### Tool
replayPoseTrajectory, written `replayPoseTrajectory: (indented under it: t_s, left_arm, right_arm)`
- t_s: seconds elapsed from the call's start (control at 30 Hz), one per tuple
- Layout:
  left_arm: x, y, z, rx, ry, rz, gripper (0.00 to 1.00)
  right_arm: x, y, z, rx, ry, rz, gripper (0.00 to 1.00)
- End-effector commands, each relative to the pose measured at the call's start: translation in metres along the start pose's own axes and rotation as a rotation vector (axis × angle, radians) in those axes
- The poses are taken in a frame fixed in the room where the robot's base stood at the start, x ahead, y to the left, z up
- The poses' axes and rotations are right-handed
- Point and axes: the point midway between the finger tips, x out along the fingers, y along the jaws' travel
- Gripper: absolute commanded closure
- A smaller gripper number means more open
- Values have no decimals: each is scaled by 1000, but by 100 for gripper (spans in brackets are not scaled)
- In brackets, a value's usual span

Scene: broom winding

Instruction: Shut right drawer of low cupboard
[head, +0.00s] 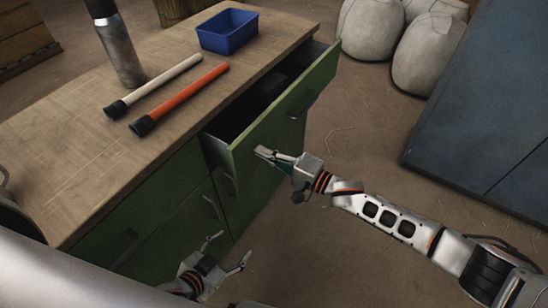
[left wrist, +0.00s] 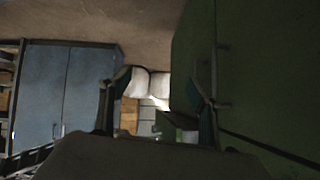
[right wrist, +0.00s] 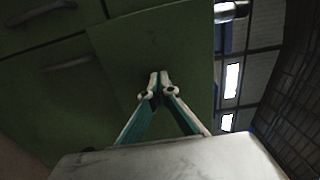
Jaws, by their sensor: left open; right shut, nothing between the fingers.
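The low cupboard (head: 95,185) is green with a wooden top. Its right drawer (head: 285,110) is pulled well out, with a dark interior and a handle on its green front. My right gripper (head: 262,153) is shut and empty, with its fingertips at the drawer's front near its left end. In the right wrist view the shut fingertips (right wrist: 158,78) are against or just before a green panel; I cannot tell if they touch. My left gripper (head: 228,251) is open and empty, low in front of the cupboard's lower front. Its spread fingers also show in the left wrist view (left wrist: 160,100).
A metal bottle (head: 122,52), a white rod (head: 153,86), an orange rod (head: 180,98) and a blue bin (head: 229,32) are on the cupboard top. White sacks (head: 425,55) and a blue-grey cabinet (head: 480,120) stand right. The floor (head: 350,125) between is clear.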

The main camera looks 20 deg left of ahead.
Motion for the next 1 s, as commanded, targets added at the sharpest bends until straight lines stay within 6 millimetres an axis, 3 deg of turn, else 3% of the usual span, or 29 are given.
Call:
replayPoseTrajectory:
  t_s: [0.1, 0.3, 0.5, 1.0]
  left_arm:
    - [5, 2, 14, 6, -13, 1, 38]
    - [11, -2, 20, 21, -11, -9, 38]
    - [18, -9, 20, 34, -6, -22, 38]
    - [18, -9, 21, 40, -7, -23, 38]
  right_arm:
    - [27, 5, 2, 4, -3, -1, 100]
    - [67, 7, 2, 6, -1, 1, 100]
    - [93, 5, 1, 4, -1, 1, 100]
    - [108, -1, 0, 0, 0, -1, 100]
